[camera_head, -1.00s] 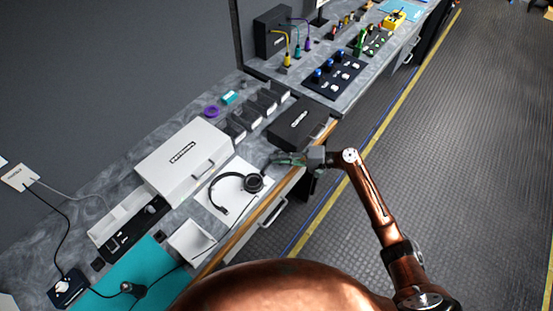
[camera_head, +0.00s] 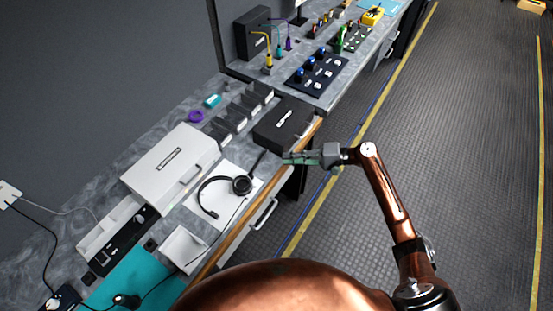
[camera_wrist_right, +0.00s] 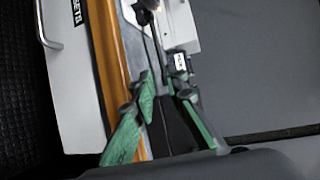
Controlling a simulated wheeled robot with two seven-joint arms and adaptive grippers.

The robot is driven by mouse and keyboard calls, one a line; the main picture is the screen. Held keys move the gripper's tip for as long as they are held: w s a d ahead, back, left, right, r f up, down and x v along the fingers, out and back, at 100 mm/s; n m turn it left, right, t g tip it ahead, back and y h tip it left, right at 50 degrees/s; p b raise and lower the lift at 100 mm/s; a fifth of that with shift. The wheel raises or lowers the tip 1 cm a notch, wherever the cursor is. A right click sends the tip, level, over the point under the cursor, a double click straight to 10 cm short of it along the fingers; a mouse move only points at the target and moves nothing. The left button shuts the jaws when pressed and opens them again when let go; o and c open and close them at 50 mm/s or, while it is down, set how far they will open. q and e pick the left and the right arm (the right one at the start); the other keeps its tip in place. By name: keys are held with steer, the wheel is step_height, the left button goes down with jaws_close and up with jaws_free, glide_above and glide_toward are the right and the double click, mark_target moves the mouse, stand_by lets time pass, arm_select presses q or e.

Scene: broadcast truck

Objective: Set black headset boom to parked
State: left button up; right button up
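The black headset (camera_head: 214,186) lies on a white mat (camera_head: 205,225) on the counter. Its round ear cup (camera_head: 242,185) is at the right end of the band. A thin dark boom (camera_head: 258,162) appears to run from the cup up and right toward my right gripper (camera_head: 287,158). In the right wrist view, that gripper (camera_wrist_right: 161,82) has its green-padded fingers apart. Part of the headset (camera_wrist_right: 145,8) shows at the top edge, with a thin dark rod running down toward the fingers. I cannot tell whether they touch it. My left gripper is out of view.
A black box (camera_head: 284,125) stands just behind the right gripper, and a white case (camera_head: 172,160) is left of the headset. The wooden counter edge (camera_head: 232,240) runs below. The floor aisle at right is clear.

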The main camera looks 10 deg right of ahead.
steer(key=shift+v, duration=1.15)
